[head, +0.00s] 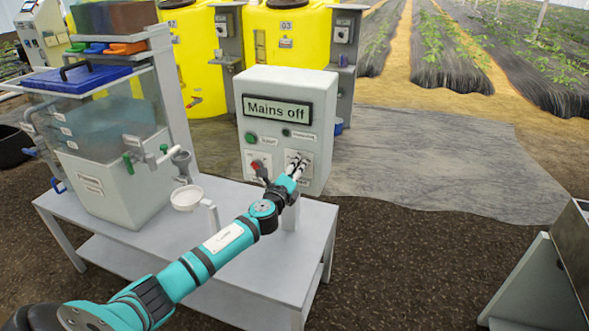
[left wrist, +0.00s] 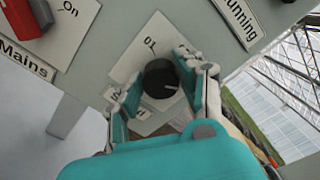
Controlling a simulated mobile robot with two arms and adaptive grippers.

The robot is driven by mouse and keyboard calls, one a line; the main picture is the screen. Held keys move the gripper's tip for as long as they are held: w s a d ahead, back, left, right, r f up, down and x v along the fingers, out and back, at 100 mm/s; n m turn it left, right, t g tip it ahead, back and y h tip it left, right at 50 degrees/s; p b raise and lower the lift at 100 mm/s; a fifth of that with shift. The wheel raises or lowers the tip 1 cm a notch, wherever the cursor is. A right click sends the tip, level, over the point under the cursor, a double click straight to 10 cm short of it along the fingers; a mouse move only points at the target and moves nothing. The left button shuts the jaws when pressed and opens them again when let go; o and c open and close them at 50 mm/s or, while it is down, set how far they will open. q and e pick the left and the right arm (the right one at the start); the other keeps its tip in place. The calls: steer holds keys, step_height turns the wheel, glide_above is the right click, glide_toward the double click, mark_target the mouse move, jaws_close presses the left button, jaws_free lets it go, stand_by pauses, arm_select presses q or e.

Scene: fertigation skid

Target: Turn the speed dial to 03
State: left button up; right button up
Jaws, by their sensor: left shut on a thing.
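The grey control box (head: 262,88) stands on the table, its display (head: 277,110) reading "Mains off". The black speed dial (left wrist: 160,76) sits on a white plate in the left wrist view, with a pale pointer mark near its lower right edge. A numeral beside it is partly readable; other numbers are covered by my fingers. My left gripper (head: 297,164) reaches the lower right of the panel; in the left wrist view its fingers (left wrist: 166,86) are on both sides of the dial, shut on it. In the head view the gripper mostly hides the dial. My right gripper is not in view.
The red mains switch (head: 256,166) is just left of the dial; a green button (head: 250,138) is above it. A clear tank with a blue lid (head: 82,79) and a white cup (head: 187,198) stand left on the table (head: 130,235). Yellow tanks (head: 287,40) stand behind.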

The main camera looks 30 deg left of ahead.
arm_select(q)
steer(key=o, duration=1.2)
steer(key=shift+c, duration=0.2)
steer(key=v, duration=1.2)
